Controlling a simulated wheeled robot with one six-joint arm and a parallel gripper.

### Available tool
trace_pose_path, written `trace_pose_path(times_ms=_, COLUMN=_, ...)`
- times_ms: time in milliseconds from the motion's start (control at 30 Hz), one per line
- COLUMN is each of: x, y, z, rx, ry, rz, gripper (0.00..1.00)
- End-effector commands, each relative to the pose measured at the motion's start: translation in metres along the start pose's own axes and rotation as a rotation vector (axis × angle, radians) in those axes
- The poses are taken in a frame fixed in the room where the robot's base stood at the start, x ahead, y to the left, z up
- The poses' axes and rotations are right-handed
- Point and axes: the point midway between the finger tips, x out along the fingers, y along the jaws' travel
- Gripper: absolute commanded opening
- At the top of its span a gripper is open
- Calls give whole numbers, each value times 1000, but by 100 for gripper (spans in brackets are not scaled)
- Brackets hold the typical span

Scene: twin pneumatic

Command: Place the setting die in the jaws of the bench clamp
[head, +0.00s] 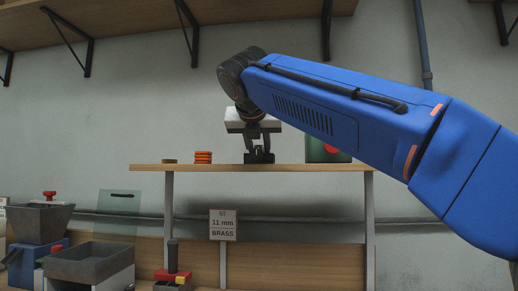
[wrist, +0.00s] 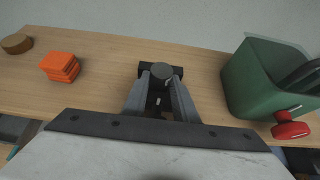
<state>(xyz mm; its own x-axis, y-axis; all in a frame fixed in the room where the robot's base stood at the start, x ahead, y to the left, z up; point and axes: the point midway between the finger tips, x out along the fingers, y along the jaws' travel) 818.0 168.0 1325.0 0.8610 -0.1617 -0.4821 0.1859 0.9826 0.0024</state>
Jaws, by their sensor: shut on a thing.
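My gripper (head: 260,148) points down over the raised wooden shelf, its fingers closed around a dark piece with a round grey top, which looks like the setting die (wrist: 165,72). In the head view the dark block of the setting die (head: 259,158) shows below the fingertips, at the shelf surface; I cannot tell whether it touches. The fingers hide part of it. A red and yellow fixture with a dark upright cylinder (head: 172,253) stands low on the bench, cut by the bottom edge. I cannot tell whether it is the bench clamp; no clamp jaws show clearly.
On the shelf (head: 215,168), a stack of orange pieces (head: 203,157) and a round brown disc (head: 169,161) lie to the left. A green container with a red knob (wrist: 262,80) stands close on the right. Grey trays (head: 92,262) and a sign reading "11 mm BRASS" (head: 223,224) are below.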

Motion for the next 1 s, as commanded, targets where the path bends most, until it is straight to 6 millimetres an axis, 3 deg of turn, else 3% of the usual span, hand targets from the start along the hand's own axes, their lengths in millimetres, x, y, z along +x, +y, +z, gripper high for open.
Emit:
trace_pose_path(times_ms=700, x=8, y=2, z=-13, rx=-5, ry=17, rz=-4, gripper=0)
trace_pose_path(times_ms=733, x=8, y=2, z=-14, rx=-5, ry=17, rz=-4, gripper=28)
trace_pose_path(times_ms=800, x=8, y=2, z=-14, rx=-5, ry=17, rz=-5, gripper=43)
trace_pose_path(times_ms=1000, x=5, y=3, z=-14, rx=-6, ry=18, rz=-4, gripper=44)
